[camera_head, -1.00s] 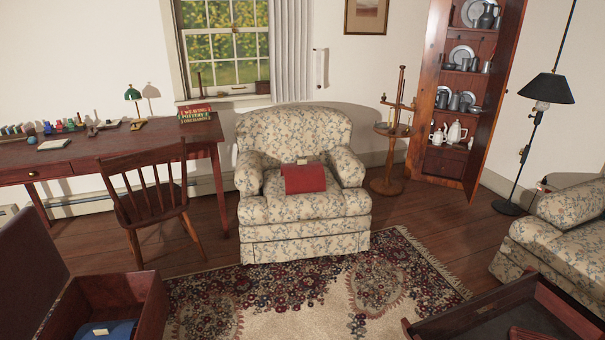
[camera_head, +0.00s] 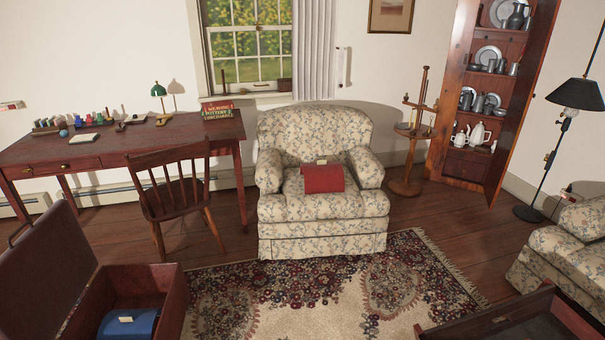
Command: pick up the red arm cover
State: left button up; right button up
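The red arm cover (camera_head: 323,179) lies folded on the seat of the floral armchair (camera_head: 315,132), near the middle of the seat. A small pale tag or block (camera_head: 321,162) shows at its back edge. Neither of my grippers shows in the head view.
A patterned rug (camera_head: 330,290) lies in front of the armchair. An open wooden chest (camera_head: 165,300) with a blue item inside stands at lower left. A wooden chair (camera_head: 180,185) and desk (camera_head: 80,150) are at left. A candle stand (camera_head: 406,160) and another floral seat (camera_head: 565,250) are at right.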

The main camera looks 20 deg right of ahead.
aim_at(323, 176)
jog(key=u, duration=0.05)
jog(key=i, duration=1.75)
jog(key=z, duration=0.6)
